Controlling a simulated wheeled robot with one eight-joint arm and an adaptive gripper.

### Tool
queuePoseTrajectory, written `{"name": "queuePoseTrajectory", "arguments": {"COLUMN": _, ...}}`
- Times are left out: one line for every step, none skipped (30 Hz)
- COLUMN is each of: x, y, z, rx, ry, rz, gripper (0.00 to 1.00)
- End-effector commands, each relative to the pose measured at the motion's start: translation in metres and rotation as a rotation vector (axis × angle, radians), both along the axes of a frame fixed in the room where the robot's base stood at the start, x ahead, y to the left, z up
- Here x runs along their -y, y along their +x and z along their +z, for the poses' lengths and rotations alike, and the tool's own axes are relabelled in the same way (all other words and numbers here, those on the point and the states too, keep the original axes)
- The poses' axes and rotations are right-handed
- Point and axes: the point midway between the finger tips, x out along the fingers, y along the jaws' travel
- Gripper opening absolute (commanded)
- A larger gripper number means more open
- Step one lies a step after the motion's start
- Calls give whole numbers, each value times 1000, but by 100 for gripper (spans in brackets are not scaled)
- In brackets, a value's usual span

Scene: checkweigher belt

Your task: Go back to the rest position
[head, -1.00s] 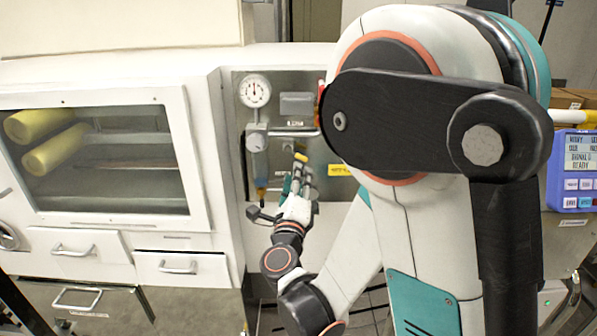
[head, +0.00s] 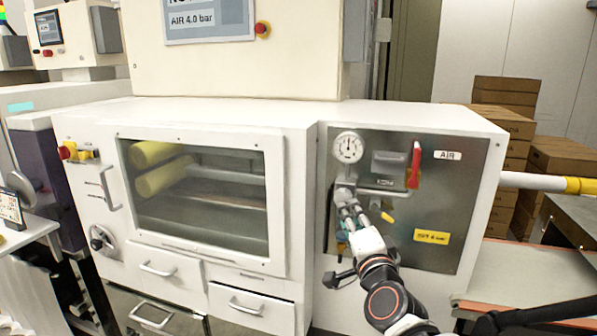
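My gripper (head: 357,208) is in front of the grey air panel (head: 468,180), just below the round pressure gauge (head: 348,147). My arm reaches up to it from the bottom right of the head view. The gripper overlaps the regulator (head: 344,185) under the gauge and hides most of it. I cannot tell if they touch. The fingers are small and seen from behind, so their opening and anything between them are unclear.
The panel carries a red lever (head: 415,165), a yellow-tipped part (head: 387,217) and a yellow label (head: 432,237). A white cabinet with a window (head: 205,200) and drawers stands to the left. A sign (head: 208,20) reads AIR 4.0 bar. Cardboard boxes (head: 505,95) stand behind right.

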Motion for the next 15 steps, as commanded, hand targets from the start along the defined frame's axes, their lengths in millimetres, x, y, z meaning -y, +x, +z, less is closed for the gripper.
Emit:
{"name": "queuePoseTrajectory", "arguments": {"x": -3, "y": -9, "z": 0, "rx": -32, "ry": -81, "rz": 31, "gripper": 31}}
{"name": "queuePoseTrajectory", "arguments": {"x": -5, "y": -13, "z": -1, "rx": -52, "ry": -133, "rz": 52, "gripper": 31}}
{"name": "queuePoseTrajectory", "arguments": {"x": -8, "y": -20, "z": -3, "rx": -81, "ry": -202, "rz": 79, "gripper": 31}}
{"name": "queuePoseTrajectory", "arguments": {"x": -10, "y": -26, "z": -6, "rx": -103, "ry": -253, "rz": 98, "gripper": 31}}
{"name": "queuePoseTrajectory", "arguments": {"x": -10, "y": -32, "z": -9, "rx": -126, "ry": -304, "rz": 118, "gripper": 31}}
{"name": "queuePoseTrajectory", "arguments": {"x": -11, "y": -40, "z": -13, "rx": -158, "ry": -371, "rz": 143, "gripper": 31}}
{"name": "queuePoseTrajectory", "arguments": {"x": -11, "y": -47, "z": -17, "rx": -182, "ry": -422, "rz": 163, "gripper": 31}}
{"name": "queuePoseTrajectory", "arguments": {"x": -10, "y": -54, "z": -21, "rx": -207, "ry": -472, "rz": 182, "gripper": 31}}
{"name": "queuePoseTrajectory", "arguments": {"x": -9, "y": -64, "z": -28, "rx": -242, "ry": -537, "rz": 206, "gripper": 31}}
{"name": "queuePoseTrajectory", "arguments": {"x": -7, "y": -72, "z": -32, "rx": -269, "ry": -586, "rz": 224, "gripper": 31}}
{"name": "queuePoseTrajectory", "arguments": {"x": -4, "y": -81, "z": -38, "rx": -297, "ry": -634, "rz": 242, "gripper": 31}}
{"name": "queuePoseTrajectory", "arguments": {"x": -1, "y": -92, "z": -45, "rx": -335, "ry": -698, "rz": 267, "gripper": 31}}
{"name": "queuePoseTrajectory", "arguments": {"x": 3, "y": -102, "z": -50, "rx": -366, "ry": -744, "rz": 285, "gripper": 31}}
{"name": "queuePoseTrajectory", "arguments": {"x": 7, "y": -111, "z": -56, "rx": -396, "ry": -791, "rz": 303, "gripper": 31}}
{"name": "queuePoseTrajectory", "arguments": {"x": 13, "y": -125, "z": -64, "rx": -439, "ry": -852, "rz": 326, "gripper": 31}}
